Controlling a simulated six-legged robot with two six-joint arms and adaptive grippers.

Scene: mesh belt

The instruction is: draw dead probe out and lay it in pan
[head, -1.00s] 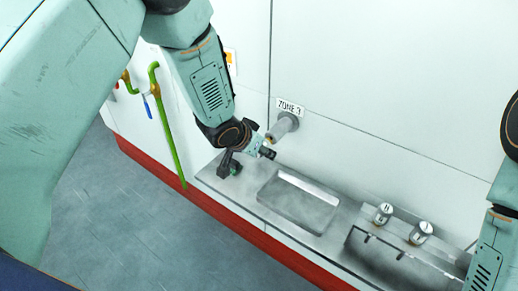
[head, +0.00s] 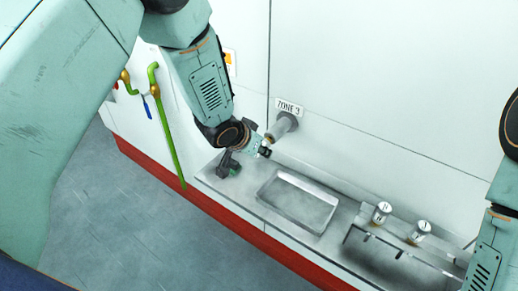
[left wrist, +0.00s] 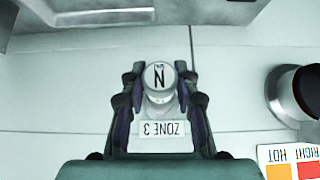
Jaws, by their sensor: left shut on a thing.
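My left gripper (head: 262,149) is at the wall below the ZONE 3 label (head: 289,106), by a grey wall tube (head: 286,124). In the left wrist view my left gripper (left wrist: 160,88) is shut on the probe (left wrist: 159,76), whose round pale cap bears a dark letter like an N. The cap faces the camera, with the upside-down ZONE 3 label (left wrist: 163,128) beside it. How far the probe sits in its socket is hidden. The shallow metal pan (head: 320,226) lies empty on the bench, right of the gripper. My right gripper is out of view.
Two pale-capped cylinders (head: 381,212) (head: 420,231) stand in a rack right of the pan. Another round tube (left wrist: 295,92) shows in the left wrist view. A green pipe (head: 166,130) stands at left.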

